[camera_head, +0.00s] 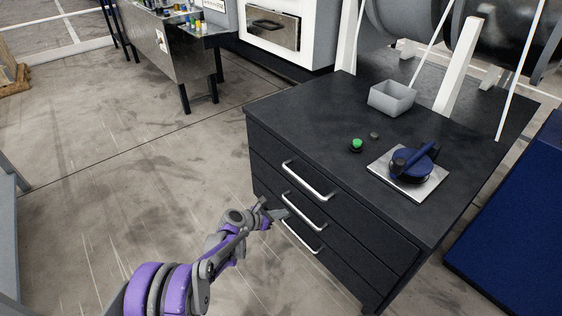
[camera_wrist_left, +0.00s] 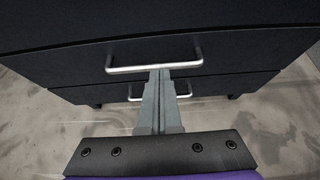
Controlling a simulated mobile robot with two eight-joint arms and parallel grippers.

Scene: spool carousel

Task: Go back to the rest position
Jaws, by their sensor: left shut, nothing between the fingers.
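My left gripper (camera_head: 280,214) reaches in from the lower left in the head view, in front of the black drawer cabinet (camera_head: 330,120). In the left wrist view its fingers (camera_wrist_left: 159,75) are together and empty. Their tips appear just below a silver drawer handle (camera_wrist_left: 154,66); I cannot tell whether they touch it. A lower handle (camera_wrist_left: 180,94) is partly hidden behind the fingers. All drawers look shut. My right gripper is not in view.
On the cabinet top are a grey open box (camera_head: 391,98), a green button (camera_head: 357,144) and a dark blue spool device on a pale plate (camera_head: 411,166). A dark blue panel (camera_head: 515,235) stands at the right. Open floor lies to the left.

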